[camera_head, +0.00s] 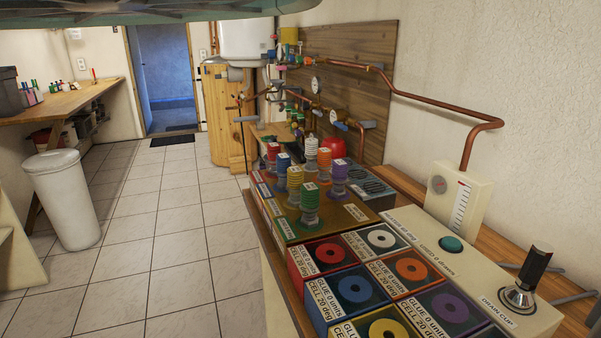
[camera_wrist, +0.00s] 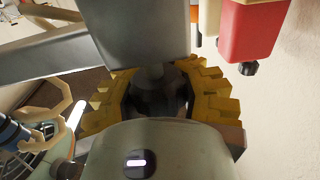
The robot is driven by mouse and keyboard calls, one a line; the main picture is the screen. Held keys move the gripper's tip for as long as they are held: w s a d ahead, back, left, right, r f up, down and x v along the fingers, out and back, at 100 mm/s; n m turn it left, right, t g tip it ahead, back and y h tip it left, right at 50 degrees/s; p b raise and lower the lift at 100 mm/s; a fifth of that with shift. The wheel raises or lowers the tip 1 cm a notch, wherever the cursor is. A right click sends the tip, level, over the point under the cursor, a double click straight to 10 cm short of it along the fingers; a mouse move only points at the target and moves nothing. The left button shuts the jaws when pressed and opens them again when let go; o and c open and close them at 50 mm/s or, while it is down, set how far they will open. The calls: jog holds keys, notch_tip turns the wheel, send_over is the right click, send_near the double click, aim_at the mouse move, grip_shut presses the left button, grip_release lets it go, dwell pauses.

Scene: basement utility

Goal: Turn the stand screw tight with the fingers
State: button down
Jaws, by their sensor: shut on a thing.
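In the wrist view, my gripper (camera_wrist: 162,98) has its yellow toothed finger pads closed in from left and right. Between them is a dark round knob, seemingly the stand screw (camera_wrist: 160,85), in deep shadow. The pads hold it from both sides. A grey metal block (camera_wrist: 145,35) covers the area just above the knob, so its upper part and thread are hidden. The head view does not show my gripper, and I cannot pick out the stand screw there.
In the wrist view, a red block (camera_wrist: 252,30) with a small black knob is at upper right, and a tan ring-shaped clamp (camera_wrist: 50,110) at left.

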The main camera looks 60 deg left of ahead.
jog(key=shift+s+a+m+g+y+b, duration=0.15)
jog(key=shift+m+g+y+b, duration=0.55)
jog(key=shift+m+g+b, duration=1.15)
jog(key=shift+g+p, duration=0.3)
jog(key=shift+g, duration=0.15)
jog(key=shift+s+a+m+g+y, duration=0.1)
jog(key=shift+s+m+g+y, duration=0.05)
jog(key=shift+m+g+y, duration=1.2)
jog(key=c, duration=1)
grip_release()
jog(key=shift+a+n+g, duration=0.15)
jog(key=shift+n+g, duration=0.15)
jog(key=shift+g, duration=0.15)
jog(key=o, duration=0.5)
jog(key=v, duration=1.2)
jog(key=shift+s+p, duration=0.1)
jog(key=shift+p, duration=0.2)
